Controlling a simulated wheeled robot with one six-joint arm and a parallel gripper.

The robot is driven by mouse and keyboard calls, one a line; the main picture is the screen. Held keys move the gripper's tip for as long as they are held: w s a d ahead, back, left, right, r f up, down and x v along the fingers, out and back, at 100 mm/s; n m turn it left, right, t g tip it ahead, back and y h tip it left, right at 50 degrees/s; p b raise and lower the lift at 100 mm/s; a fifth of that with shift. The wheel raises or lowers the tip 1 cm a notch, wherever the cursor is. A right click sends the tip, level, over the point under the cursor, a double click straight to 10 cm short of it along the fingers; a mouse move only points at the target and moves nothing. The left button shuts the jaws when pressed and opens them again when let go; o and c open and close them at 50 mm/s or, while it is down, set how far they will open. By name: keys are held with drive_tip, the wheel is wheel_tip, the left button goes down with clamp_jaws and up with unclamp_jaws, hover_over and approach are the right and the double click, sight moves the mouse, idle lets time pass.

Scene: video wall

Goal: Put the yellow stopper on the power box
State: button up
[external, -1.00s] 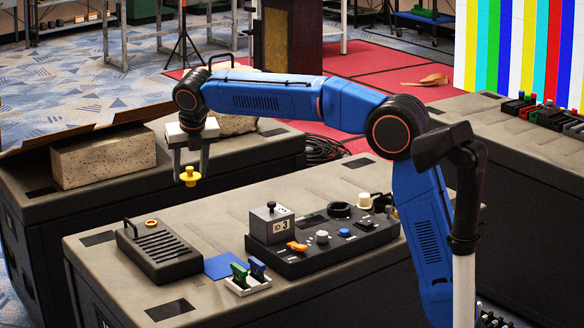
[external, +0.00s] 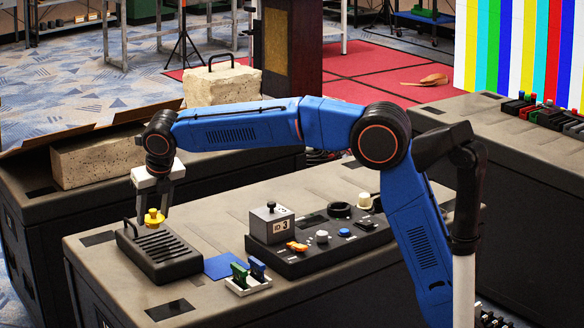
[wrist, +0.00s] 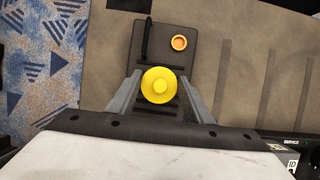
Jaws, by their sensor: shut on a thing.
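The yellow stopper (external: 154,218) is a round flanged knob, held between the two fingers of my gripper (external: 153,209). The wrist view shows the stopper (wrist: 160,86) from above, with a gripper finger on each side. The power box (external: 170,257) appears to be the black slatted box with a handle, at the left end of the near case. The stopper hangs over its slats in the wrist view. In the external view the stopper and gripper hide that socket.
Right of the box lie a blue square (external: 226,265) and a white tray (external: 250,285) with green and blue pieces. A black control panel (external: 320,258) carries a grey ID 3 block (external: 271,224). Stone blocks (external: 222,85) stand on the case behind.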

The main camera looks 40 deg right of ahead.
sight(154, 218)
drive_tip(key=shift+f, duration=1.85)
drive_tip(key=o, duration=1)
drive_tip(key=shift+f, duration=0.1)
drive_tip(key=v, duration=1.2)
